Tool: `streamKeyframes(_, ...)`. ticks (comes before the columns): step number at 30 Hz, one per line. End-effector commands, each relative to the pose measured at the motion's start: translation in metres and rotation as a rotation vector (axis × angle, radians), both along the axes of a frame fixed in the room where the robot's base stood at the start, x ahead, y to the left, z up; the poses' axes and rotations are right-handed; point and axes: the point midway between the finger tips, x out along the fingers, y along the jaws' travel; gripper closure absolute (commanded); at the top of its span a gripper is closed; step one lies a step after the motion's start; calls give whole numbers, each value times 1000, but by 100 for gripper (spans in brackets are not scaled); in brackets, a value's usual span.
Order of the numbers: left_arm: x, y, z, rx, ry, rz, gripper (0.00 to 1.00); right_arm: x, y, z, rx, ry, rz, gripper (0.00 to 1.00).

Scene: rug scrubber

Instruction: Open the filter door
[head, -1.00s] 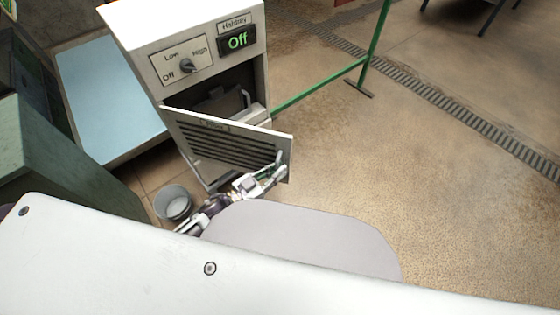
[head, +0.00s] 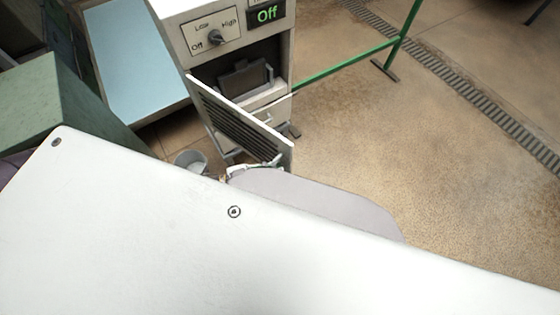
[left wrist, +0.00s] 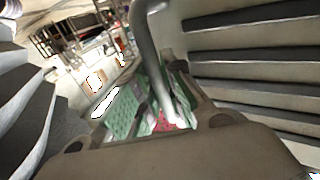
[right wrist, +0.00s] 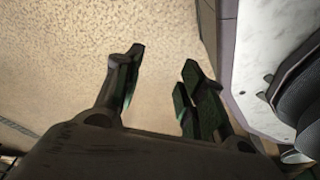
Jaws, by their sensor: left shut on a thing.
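The filter door (head: 240,122) is a white louvred panel on the front of the white cabinet (head: 175,25). It stands swung open at an angle, hinged at its left side. Behind it the opening shows a dark grey part (head: 244,80). My left gripper (head: 270,162) is at the door's free right end, low down and partly hidden by my body. In the left wrist view, its green-padded fingers (left wrist: 158,108) are shut on the door's curved metal handle (left wrist: 148,42), beside the dark slats. My right gripper (right wrist: 158,88) is open and empty over the floor.
A grey bucket (head: 190,161) stands on the floor left of the door. A blue-topped platform (head: 140,60) and green box (head: 70,105) are at the left. A green rail (head: 345,66) stands right of the cabinet.

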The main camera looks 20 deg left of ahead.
Motion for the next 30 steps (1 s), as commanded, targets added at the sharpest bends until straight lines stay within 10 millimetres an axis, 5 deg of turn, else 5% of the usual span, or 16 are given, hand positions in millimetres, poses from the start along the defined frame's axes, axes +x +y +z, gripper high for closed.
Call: streamKeyframes(30,-97,66,3,0,-3,-292,100,-73,-38,-17,-37,50,10,60)
